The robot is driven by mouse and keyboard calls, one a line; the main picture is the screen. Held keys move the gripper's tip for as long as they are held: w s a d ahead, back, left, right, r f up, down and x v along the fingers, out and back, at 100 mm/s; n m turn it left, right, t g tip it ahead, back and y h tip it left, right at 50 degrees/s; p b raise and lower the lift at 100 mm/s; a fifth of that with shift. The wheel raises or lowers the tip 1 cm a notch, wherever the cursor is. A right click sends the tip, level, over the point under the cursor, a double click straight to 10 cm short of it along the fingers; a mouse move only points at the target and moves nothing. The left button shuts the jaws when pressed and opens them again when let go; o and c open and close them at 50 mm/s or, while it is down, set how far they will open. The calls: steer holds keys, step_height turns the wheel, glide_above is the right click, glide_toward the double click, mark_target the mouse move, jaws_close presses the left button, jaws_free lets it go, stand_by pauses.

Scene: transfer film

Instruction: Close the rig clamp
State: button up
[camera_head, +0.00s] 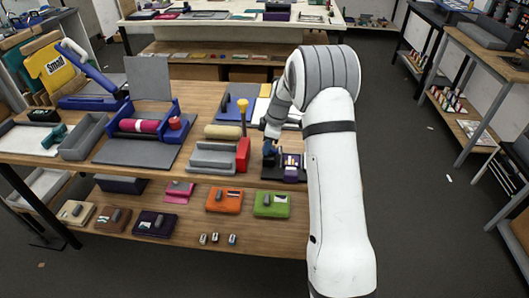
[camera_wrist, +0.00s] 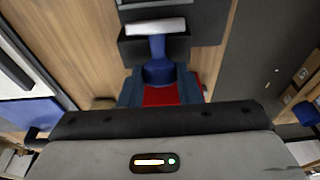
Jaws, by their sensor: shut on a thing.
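The rig clamp shows in the wrist view as a blue post (camera_wrist: 157,68) with a pale bar across its far end and a red part (camera_wrist: 160,96) at its near end. My gripper (camera_wrist: 160,92) is shut on this near part, with a dark blue piece on either side of the red. In the head view, my gripper (camera_head: 270,148) is low at the right end of the wooden table, above a dark base (camera_head: 270,173). My arm and gripper cover part of the clamp there. I cannot tell the clamp's exact angle.
A blue roller rig (camera_head: 140,126) stands farther left.

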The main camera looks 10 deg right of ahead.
mark_target(273, 149)
steer(key=d+y+b, duration=0.1)
steer(key=y+b, duration=0.1)
steer(key=b, duration=0.3)
steer(key=d+t+y+b, duration=0.1)
steer(key=y+b, duration=0.1)
steer(key=b, duration=0.3)
steer(key=s+d+t+y+b, duration=0.1)
steer(key=b, duration=0.4)
steer(key=shift+d+f+y, duration=0.25)
steer(key=shift+y, duration=0.15)
steer(key=y+b, duration=0.1)
steer(key=b, duration=0.3)
steer(key=d+t+y+b, duration=0.1)
steer(key=y+b, duration=0.1)
steer(key=b, duration=0.1)
steer(key=shift+s+d+b, duration=0.25)
steer(key=shift+d+b, duration=0.05)
steer(key=shift+b, duration=0.1)
steer(key=b, duration=0.1)
steer(key=y+b, duration=0.1)
steer(key=shift+s+d+y+b, duration=0.1)
steer(key=shift+d+y+b, duration=0.2)
steer(key=shift+b, duration=0.05)
steer(key=shift+r, duration=0.1)
steer(key=o, duration=1)
steer(key=shift+c, duration=0.2)
steer(key=shift+d, duration=0.1)
steer(key=v, duration=0.7)
steer(key=shift+s+d, duration=0.25)
steer(key=shift+d, duration=0.05)
